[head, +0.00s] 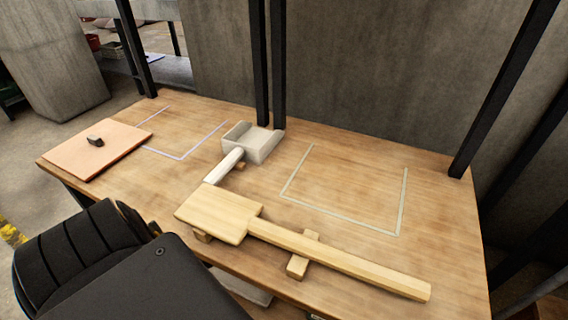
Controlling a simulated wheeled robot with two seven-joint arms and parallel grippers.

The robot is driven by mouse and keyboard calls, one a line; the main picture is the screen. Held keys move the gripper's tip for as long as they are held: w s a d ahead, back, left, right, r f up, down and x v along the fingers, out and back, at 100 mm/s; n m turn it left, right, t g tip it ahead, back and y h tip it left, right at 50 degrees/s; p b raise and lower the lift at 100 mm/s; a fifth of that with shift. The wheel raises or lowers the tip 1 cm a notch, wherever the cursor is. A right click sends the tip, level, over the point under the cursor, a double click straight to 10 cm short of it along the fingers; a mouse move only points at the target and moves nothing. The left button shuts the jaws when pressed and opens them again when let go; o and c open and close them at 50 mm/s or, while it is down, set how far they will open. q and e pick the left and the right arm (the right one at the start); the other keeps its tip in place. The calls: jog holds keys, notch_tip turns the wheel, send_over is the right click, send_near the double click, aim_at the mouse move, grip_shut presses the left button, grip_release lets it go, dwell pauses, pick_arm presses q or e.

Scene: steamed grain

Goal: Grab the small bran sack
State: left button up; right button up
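I see no bran sack that I can make out on the wooden table (330,165) in the head view. Neither of my grippers shows in the view. Dark ribbed and flat parts fill the lower left and hide the table's near left edge; they look like parts of my own body.
A wooden paddle (222,212) lies across the table front on small blocks. Behind it is a pale scoop (262,146). A pinkish board (92,155) with a small dark object (95,141) lies at left. Two outlined areas are empty. Dark posts stand behind.

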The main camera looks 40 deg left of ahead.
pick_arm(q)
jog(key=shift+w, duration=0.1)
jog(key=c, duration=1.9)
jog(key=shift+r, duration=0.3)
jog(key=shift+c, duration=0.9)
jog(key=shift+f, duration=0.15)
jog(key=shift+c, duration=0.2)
